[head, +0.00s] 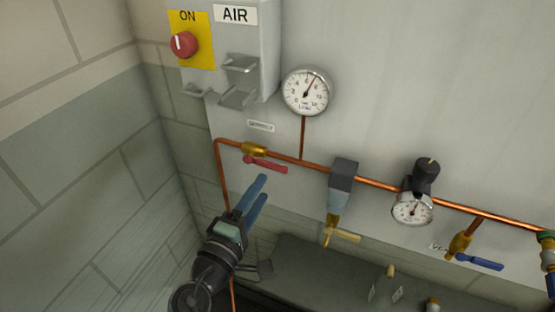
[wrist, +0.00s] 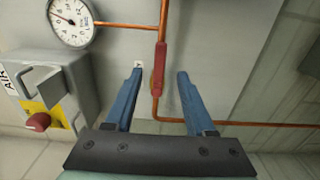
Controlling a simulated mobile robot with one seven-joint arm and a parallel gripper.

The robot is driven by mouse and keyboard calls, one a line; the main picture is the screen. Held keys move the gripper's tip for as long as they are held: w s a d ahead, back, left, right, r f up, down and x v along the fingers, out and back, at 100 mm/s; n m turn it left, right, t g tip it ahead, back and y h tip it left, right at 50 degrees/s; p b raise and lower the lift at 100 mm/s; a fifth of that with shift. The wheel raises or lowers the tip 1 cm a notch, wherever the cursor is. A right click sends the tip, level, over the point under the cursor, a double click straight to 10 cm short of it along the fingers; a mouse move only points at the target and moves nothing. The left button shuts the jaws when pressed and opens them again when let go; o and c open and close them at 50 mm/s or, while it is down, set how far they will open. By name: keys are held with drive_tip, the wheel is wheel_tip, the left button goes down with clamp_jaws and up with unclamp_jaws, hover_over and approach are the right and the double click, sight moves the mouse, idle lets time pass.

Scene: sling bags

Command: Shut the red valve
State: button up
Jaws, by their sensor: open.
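The red valve has a red lever (head: 265,163) on a brass body (head: 254,149), fitted in the copper pipe near its left corner. The lever lies roughly along the pipe. My gripper (head: 264,187) has two blue fingers, open and empty, with its tips just below the lever in the head view. In the wrist view the red lever (wrist: 160,68) shows in the gap between the fingertips (wrist: 159,73), touching neither finger. I cannot tell how far beyond the tips it lies. The brass body is not clear in the wrist view.
A pressure gauge (head: 306,92) stands above the pipe (head: 377,184). A grey AIR box (head: 228,75) with a red knob (head: 184,44) is at upper left. A filter unit (head: 341,178), regulator (head: 424,178) and blue-handled valve (head: 479,261) sit to the right. A brick wall (head: 85,165) bounds the left.

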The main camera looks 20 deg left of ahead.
sight(275, 169)
drive_tip(key=w+p, duration=0.1)
drive_tip(key=w, duration=0.7)
drive_tip(key=shift+w+d, duration=0.15)
drive_tip(key=shift+w, duration=0.25)
clamp_jaws()
idle(1.0)
